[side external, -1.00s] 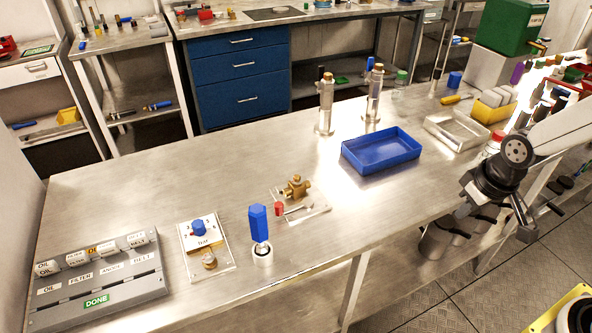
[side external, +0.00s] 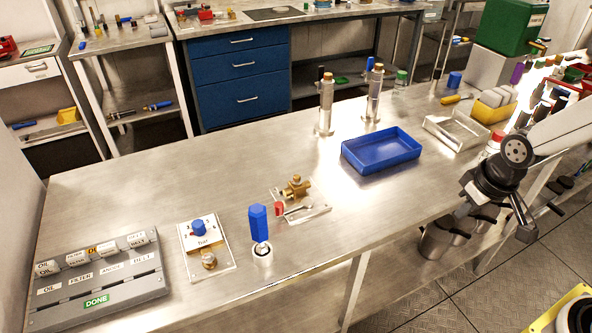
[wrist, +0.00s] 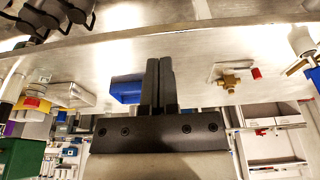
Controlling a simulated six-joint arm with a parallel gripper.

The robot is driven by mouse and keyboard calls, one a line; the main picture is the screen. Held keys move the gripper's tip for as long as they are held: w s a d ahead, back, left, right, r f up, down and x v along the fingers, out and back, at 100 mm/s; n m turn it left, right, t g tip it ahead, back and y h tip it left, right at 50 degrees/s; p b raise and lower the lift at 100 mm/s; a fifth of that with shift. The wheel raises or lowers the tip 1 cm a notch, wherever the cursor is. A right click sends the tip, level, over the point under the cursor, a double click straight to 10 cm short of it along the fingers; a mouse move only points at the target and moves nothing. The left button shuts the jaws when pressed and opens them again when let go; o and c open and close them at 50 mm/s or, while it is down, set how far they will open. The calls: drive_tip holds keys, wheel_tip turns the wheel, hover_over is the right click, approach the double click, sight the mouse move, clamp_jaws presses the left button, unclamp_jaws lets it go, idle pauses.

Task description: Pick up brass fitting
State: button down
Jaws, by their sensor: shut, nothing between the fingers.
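A brass fitting (side external: 295,188) with branching ports sits on a small clear plate (side external: 318,211) in the middle of the steel bench, with a red-ended part beside it. It also shows in the wrist view (wrist: 231,79), right of my fingers and apart from them. My gripper (side external: 525,232) is at the far right in the side view, off the bench's front edge and well away from the fitting. In the wrist view my gripper (wrist: 159,62) has its two black fingers together, with nothing between them.
A blue tray (side external: 381,151) stands right of the fitting, with two metal cylinders (side external: 325,103) behind. Bench behind the fitting is clear.

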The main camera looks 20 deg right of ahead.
idle(0.3)
drive_tip(key=shift+c, duration=2.3)
unclamp_jaws()
drive_tip(key=m+t+y, duration=0.2)
drive_tip(key=m+y, duration=1)
drive_tip(key=m, duration=1)
approach(297, 189)
drive_tip(key=shift+w+a+r, duration=0.2)
drive_tip(key=shift+w+a, duration=0.05)
drive_tip(key=shift+w, duration=0.2)
drive_tip(key=shift+w+a+r, duration=0.25)
drive_tip(key=shift+w, duration=0.15)
drive_tip(key=shift+w+m+t+y, duration=0.3)
drive_tip(key=shift+w+t, duration=0.05)
drive_tip(key=shift+t, duration=0.05)
drive_tip(key=shift+x, duration=1.35)
